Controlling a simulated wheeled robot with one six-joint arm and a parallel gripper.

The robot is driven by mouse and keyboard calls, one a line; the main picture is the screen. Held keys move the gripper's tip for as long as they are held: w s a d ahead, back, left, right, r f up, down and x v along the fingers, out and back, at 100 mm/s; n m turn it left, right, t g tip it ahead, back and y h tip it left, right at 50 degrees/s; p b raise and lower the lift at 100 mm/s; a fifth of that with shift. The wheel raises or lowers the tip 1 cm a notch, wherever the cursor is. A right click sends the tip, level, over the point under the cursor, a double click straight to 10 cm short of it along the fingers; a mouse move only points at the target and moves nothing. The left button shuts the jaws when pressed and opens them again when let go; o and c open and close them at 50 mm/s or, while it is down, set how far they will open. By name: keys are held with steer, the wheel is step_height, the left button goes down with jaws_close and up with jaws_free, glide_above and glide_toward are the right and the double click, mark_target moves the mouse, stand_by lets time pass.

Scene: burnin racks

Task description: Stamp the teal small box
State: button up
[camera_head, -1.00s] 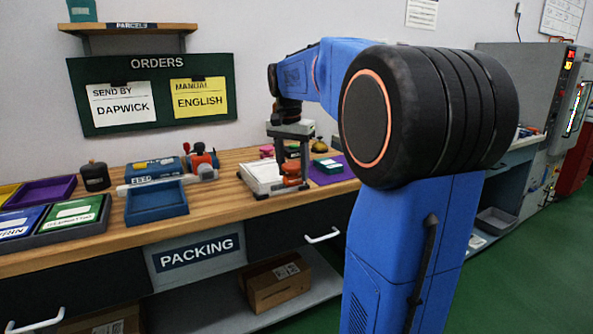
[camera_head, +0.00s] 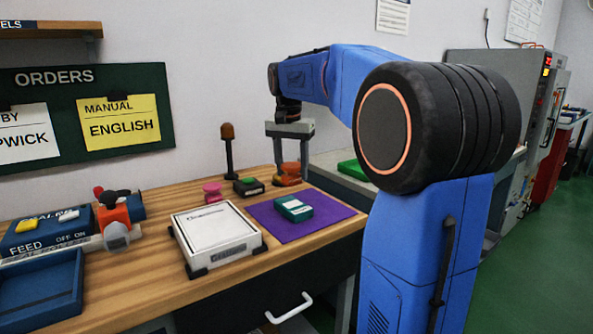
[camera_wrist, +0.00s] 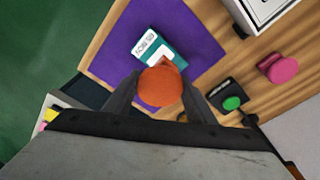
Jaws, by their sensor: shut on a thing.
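The teal small box (camera_head: 294,208) lies on a purple mat (camera_head: 262,221) on the wooden bench, with a white label on top. It also shows in the wrist view (camera_wrist: 157,50), just beyond my fingers. My gripper (camera_head: 289,168) is shut on an orange round-handled thing (camera_wrist: 161,86), which looks like a stamp. The held thing's underside is hidden. A black pad with a green spot (camera_head: 248,186) sits left of the gripper.
A pink knobbed thing (camera_head: 212,192) and a dark post with a brown top (camera_head: 228,150) stand behind the mat. A white scale (camera_head: 215,235) is left of the mat. The sealer (camera_head: 75,228) and a blue tray (camera_head: 40,295) are further left.

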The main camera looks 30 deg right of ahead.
steer(key=shift+w+d+f, duration=0.1)
steer(key=shift+d+f, duration=0.05)
steer(key=shift+f, duration=2.8)
steer(key=shift+f, duration=0.6)
steer(key=shift+r, duration=3.55)
